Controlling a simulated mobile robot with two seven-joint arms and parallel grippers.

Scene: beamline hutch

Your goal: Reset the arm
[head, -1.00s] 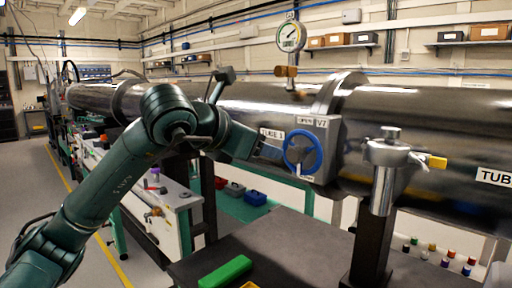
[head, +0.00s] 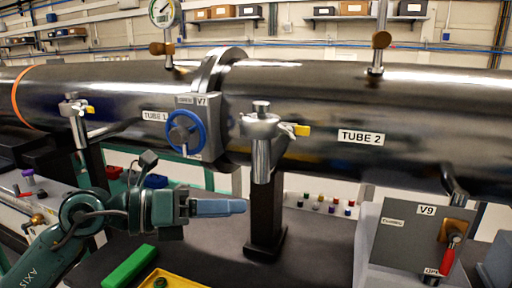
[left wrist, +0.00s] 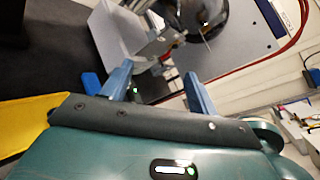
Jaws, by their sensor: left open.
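My left arm comes in from the lower left in the head view. Its gripper (head: 238,207) points right, above the dark table, in front of the black post of the silver fitting. In the left wrist view the two blue fingers (left wrist: 158,90) stand apart with nothing between them. The gripper is clear of the blue valve wheel (head: 185,133) marked V7, which sits above and to its left on the tube. My right gripper is not in view.
A green block (head: 129,266) and a yellow tray (head: 172,279) lie on the dark table (head: 208,258). The silver fitting (head: 261,127) stands on a post. A grey V9 panel (head: 397,231) with a red-handled valve (head: 449,250) stands at right. Several small coloured caps lie behind.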

